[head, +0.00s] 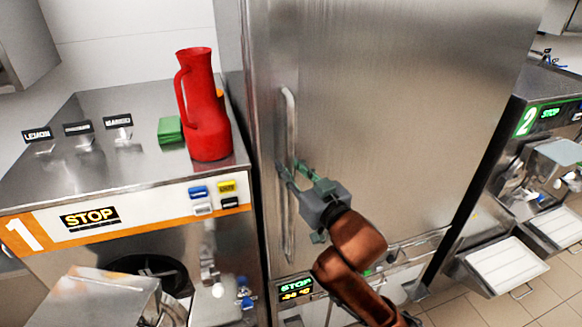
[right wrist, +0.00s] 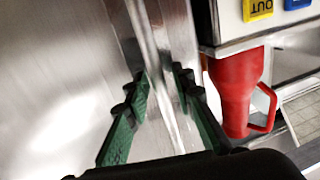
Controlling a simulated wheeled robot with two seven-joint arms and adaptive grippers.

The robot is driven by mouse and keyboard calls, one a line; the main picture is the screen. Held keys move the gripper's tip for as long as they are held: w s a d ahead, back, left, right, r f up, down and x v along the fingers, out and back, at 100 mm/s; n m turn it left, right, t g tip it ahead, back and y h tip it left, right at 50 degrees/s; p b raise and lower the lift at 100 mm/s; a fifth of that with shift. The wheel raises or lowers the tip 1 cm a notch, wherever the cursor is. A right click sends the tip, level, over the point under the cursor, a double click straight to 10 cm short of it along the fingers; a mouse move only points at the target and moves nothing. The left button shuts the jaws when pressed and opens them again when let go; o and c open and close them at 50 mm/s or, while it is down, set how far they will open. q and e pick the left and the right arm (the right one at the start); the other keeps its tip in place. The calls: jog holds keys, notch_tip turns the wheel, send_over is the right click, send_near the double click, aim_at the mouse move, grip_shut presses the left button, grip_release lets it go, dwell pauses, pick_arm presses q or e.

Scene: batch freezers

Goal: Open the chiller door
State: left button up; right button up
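The chiller door (head: 400,110) is a tall stainless steel panel in the middle of the head view, and it looks closed. Its long vertical handle (head: 289,120) runs along the door's left side. My right gripper (head: 291,168), with green fingers, is at the handle around mid-height. In the right wrist view the fingers (right wrist: 163,80) are spread apart with the handle bar (right wrist: 150,35) running between them. I see a gap beside the bar, so they do not look clamped on it. My left gripper is out of view.
Machine 1 (head: 130,225) stands left of the chiller, with a red jug (head: 207,115) and a green block (head: 170,130) on top. Machine 2 (head: 550,120) stands at the right with white trays (head: 503,265). Tiled floor (head: 480,302) shows at the lower right.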

grip_shut()
jog(key=shift+d, duration=0.1)
dwell(0.4)
